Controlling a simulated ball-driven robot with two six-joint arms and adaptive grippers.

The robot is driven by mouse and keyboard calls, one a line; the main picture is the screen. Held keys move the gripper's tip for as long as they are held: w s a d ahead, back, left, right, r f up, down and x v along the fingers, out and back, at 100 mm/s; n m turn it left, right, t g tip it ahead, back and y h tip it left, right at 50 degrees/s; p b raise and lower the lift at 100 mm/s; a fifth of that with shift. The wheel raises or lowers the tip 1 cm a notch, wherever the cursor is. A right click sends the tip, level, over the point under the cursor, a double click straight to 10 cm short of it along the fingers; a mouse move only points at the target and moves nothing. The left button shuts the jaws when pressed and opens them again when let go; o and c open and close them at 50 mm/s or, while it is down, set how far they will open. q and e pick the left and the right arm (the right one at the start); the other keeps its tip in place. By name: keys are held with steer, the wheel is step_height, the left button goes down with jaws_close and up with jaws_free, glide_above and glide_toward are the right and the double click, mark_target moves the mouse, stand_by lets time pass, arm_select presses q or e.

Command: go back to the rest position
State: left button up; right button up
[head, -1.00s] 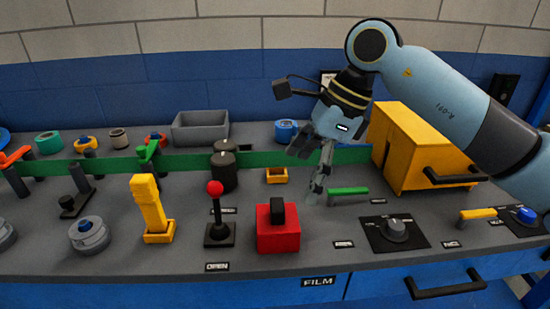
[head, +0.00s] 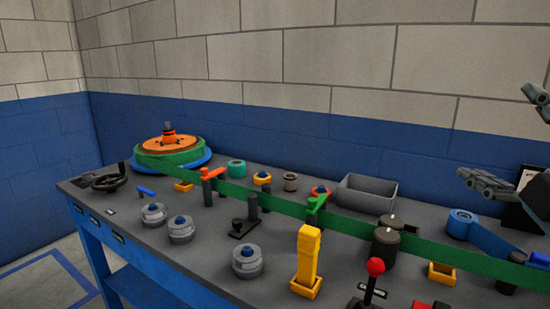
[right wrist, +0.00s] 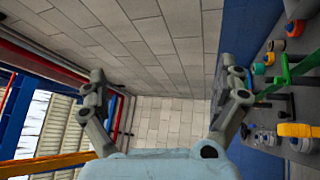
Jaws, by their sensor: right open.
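My right gripper (head: 512,145) shows at the right edge of the head view, raised over the back of the bench. Only its fingers are in that view, spread apart. In the right wrist view my right gripper (right wrist: 167,105) is open, with nothing between its fingers but the far wall. My left gripper is in neither view.
The grey bench (head: 120,200) carries a green band (head: 275,204), a red-knobbed lever (head: 375,267), a yellow upright handle (head: 307,255), black rollers (head: 385,247) and a grey bin (head: 366,194). A layered reel (head: 168,150) stands at the far left. Brick wall stands behind.

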steer(key=s+d+f+m+g+h, duration=0.2)
steer(key=s+d+f+m+g, duration=0.15)
steer(key=f+m+g, duration=0.35)
steer(key=s+d+f+m+g+h, duration=0.25)
steer(key=s+f+m, duration=0.2)
steer(key=f, duration=0.45)
steer(key=s+a+f+m+g+y, duration=0.2)
steer(key=s+a+f+g, duration=0.25)
steer(key=s, duration=0.25)
steer(key=s+a+f+m+g+y, duration=0.2)
steer(key=s+a+f+g, duration=0.15)
steer(key=s+f, duration=0.25)
step_height(320, 180, down, 28)
steer(key=s+d+g+b, duration=0.2)
steer(key=d+b, duration=0.1)
steer(key=s+f+g+b, duration=0.1)
steer(key=s+f+b, duration=0.2)
steer(key=s+f, duration=1.6)
steer(key=shift+d+f, duration=0.35)
steer(key=shift+f, duration=0.5)
